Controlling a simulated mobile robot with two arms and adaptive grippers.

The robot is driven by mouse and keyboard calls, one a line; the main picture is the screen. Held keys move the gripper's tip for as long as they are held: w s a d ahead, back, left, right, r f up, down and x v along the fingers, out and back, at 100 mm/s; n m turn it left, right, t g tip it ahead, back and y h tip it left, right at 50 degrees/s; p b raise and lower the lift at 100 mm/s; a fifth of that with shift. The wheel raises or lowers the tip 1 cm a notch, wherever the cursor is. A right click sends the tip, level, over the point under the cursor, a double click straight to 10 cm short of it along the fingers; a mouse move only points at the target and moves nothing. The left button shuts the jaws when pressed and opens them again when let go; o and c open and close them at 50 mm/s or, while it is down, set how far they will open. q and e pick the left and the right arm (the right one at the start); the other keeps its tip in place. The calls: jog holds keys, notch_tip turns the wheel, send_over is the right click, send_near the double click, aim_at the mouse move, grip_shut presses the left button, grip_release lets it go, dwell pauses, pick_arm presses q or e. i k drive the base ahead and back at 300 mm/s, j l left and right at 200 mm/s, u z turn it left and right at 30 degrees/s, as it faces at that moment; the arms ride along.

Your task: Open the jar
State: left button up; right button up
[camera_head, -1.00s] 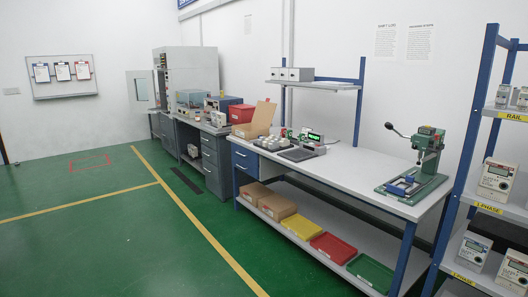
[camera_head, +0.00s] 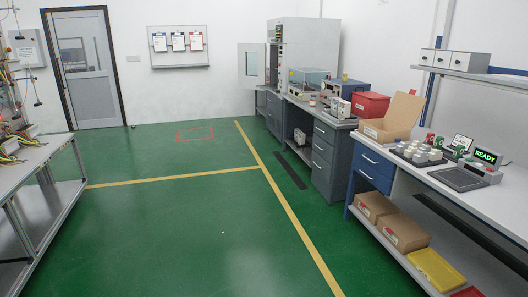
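I cannot make out a jar for certain in this view. Small pale round items (camera_head: 421,152) stand in a dark tray on the long workbench (camera_head: 508,199) at the right; they are too small to identify. Next to them are small red and green items and a device with a lit READY display (camera_head: 487,157). Neither of my grippers is in view.
An open cardboard box (camera_head: 394,118) and a red bin (camera_head: 371,105) stand on the benches at right. Cartons (camera_head: 405,232) and a yellow tray (camera_head: 436,269) fill the lower shelf. A grey rack (camera_head: 40,172) stands at left. The green floor (camera_head: 190,230) between is clear.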

aim_at(312, 100)
jog(key=i+u, duration=0.2)
jog(key=i, duration=4.35)
